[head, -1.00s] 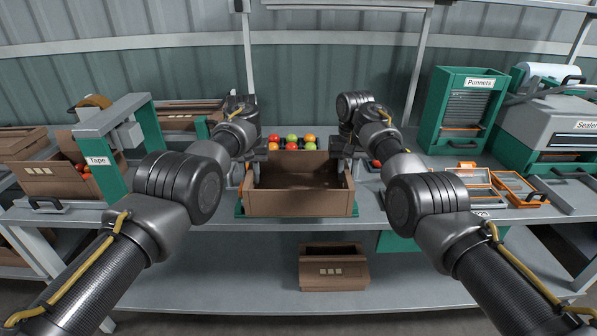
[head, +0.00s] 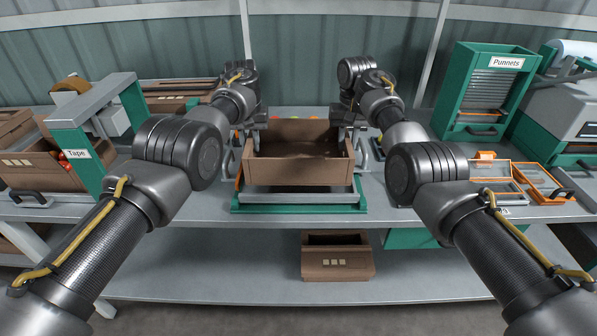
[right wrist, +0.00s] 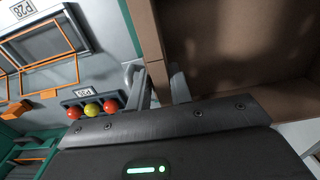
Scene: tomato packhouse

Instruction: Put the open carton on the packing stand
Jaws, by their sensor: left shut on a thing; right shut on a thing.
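The open brown carton (head: 298,172) is upright and empty as far as I can see. It is held between my two grippers in the middle of the head view. My left gripper (head: 255,140) is shut on its left side wall. My right gripper (head: 347,140) is shut on its right side wall; the right wrist view shows its fingers (right wrist: 157,86) around the carton wall (right wrist: 148,45). The packing stand, with a green base (head: 300,209) and grey top, is below the carton. Whether the carton touches it is hard to tell.
Red and yellow tomatoes (right wrist: 92,109) show behind the carton. A tape machine (head: 75,154) stands left; a punnet dispenser (head: 482,90) and orange-framed trays (head: 500,188) stand right. Another brown carton (head: 337,263) sits on the lower shelf.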

